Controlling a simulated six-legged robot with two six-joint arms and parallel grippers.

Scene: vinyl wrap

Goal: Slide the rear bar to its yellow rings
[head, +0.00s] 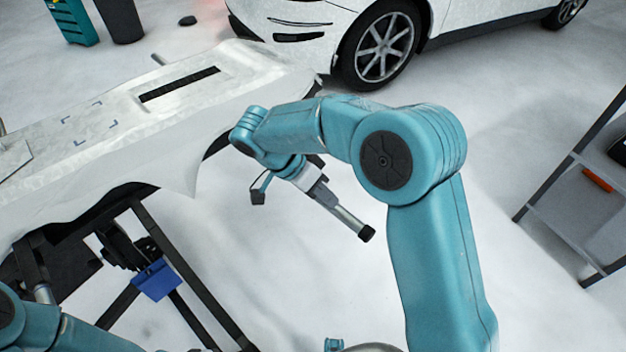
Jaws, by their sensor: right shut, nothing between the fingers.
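My right arm reaches in from the lower right, and its right gripper (316,186) is beside the bumper's near right end, shut and empty. A silver tube with a black end (350,221) runs down and right from the gripper. I cannot tell whether it is the rear bar. The black stand (192,300) stands under a large white bumper (150,140), which hides much of it. No yellow rings show. My left arm shows at the lower left, but its gripper is out of view.
A blue piece (155,281) is on the stand. A white car (300,25) is parked behind. A grey shelf rack (585,185) with an orange item (598,180) stands at right. A teal bin (73,20) is at the back left. Pale floor is clear between arm and rack.

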